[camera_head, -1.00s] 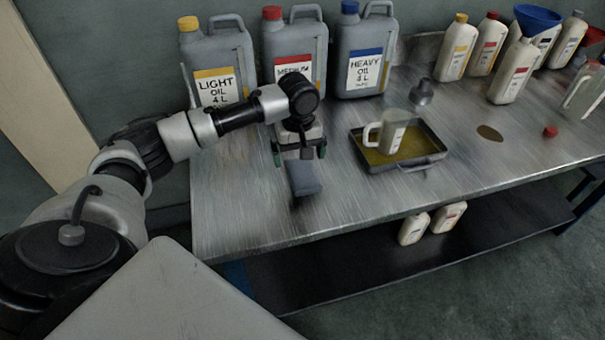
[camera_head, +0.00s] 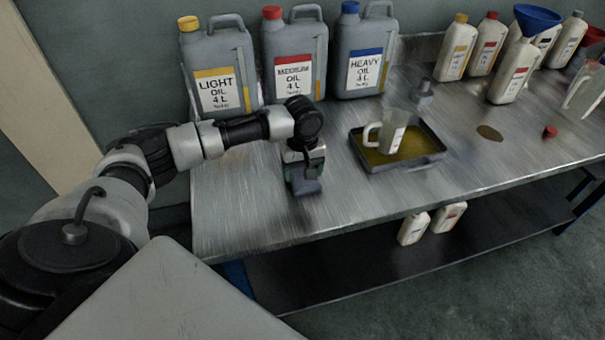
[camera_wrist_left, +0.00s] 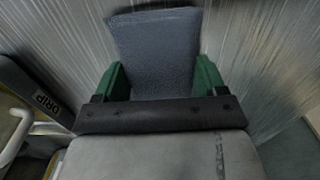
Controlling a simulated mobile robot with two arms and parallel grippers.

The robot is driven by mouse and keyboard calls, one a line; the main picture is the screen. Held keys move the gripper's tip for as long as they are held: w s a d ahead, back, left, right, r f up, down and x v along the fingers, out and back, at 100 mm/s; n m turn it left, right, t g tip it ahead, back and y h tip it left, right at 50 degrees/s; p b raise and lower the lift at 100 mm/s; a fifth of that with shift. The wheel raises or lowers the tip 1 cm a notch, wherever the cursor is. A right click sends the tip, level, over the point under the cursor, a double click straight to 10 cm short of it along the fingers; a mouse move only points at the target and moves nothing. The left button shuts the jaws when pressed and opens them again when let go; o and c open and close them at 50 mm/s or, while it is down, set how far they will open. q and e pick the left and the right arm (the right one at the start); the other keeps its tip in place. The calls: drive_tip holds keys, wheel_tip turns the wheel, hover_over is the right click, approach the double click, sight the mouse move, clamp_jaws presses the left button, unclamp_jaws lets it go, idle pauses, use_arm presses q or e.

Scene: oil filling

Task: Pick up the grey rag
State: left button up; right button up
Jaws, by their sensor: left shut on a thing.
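The grey rag (camera_head: 308,187) is a small dark blue-grey cloth at the left part of the metal table (camera_head: 262,215). My left gripper (camera_head: 303,176) is over it and shut on it. In the left wrist view the rag (camera_wrist_left: 153,45) lies between the green fingertips of the gripper (camera_wrist_left: 160,78), with its far part sticking out past them. I cannot tell whether the rag is still touching the table. My right gripper is not in view.
Large grey oil jugs, light (camera_head: 219,62), medium (camera_head: 294,57) and heavy (camera_head: 364,52), stand behind. A drip tray (camera_head: 432,161) holding oil and a measuring jug (camera_head: 393,132) sits to the right. The table's front left is clear.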

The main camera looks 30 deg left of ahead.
use_arm(q)
drive_tip(key=shift+r, duration=0.1)
drive_tip(key=shift+r, duration=0.65)
wheel_tip(320, 180, up, 3)
drive_tip(key=shift+w+f, duration=0.1)
drive_tip(key=w+d+r, duration=0.1)
drive_tip(key=d+r, duration=0.1)
drive_tip(key=d, duration=0.1)
drive_tip(key=w+d+r, duration=0.1)
drive_tip(key=d+r, duration=0.1)
drive_tip(key=d, duration=0.2)
drive_tip(key=w+d+r, duration=0.1)
drive_tip(key=d+r, duration=0.1)
drive_tip(key=d, duration=0.2)
drive_tip(key=shift+w+d+r, duration=0.1)
drive_tip(key=shift+w+r, duration=0.05)
drive_tip(key=shift+r, duration=0.2)
